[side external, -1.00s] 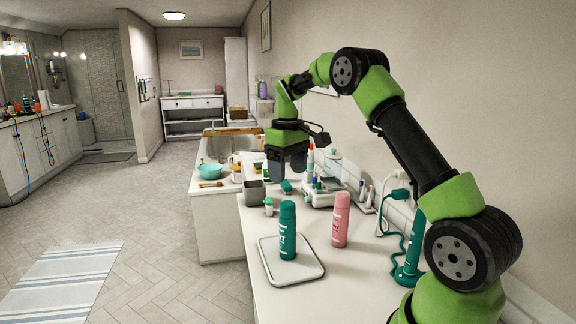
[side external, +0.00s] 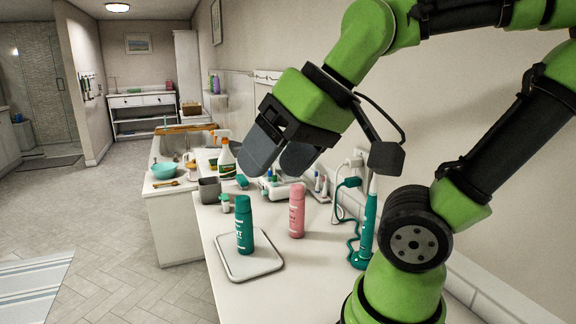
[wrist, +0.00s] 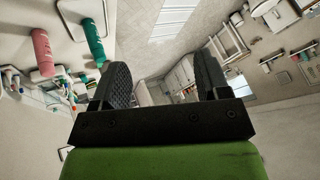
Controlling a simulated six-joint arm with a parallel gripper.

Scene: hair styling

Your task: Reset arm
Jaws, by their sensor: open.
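My gripper (side external: 279,157) is raised over the counter in the side external view, its two dark pads apart with nothing between them. In the wrist view my gripper (wrist: 166,88) also shows open and empty. A teal bottle (side external: 244,226) stands upright on a white tray (side external: 268,263). A pink bottle (side external: 297,212) stands upright on the counter just right of the tray. The teal bottle (wrist: 93,40) and pink bottle (wrist: 42,52) show at the left of the wrist view. The gripper is above and apart from both bottles and hides part of the counter behind.
A teal corded tool (side external: 367,232) stands at the counter's right, near the wall. A grey cup (side external: 209,190), a spray bottle (side external: 226,160) and several small items stand farther back. A teal bowl (side external: 165,170) sits on the lower counter. Floor at left is open.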

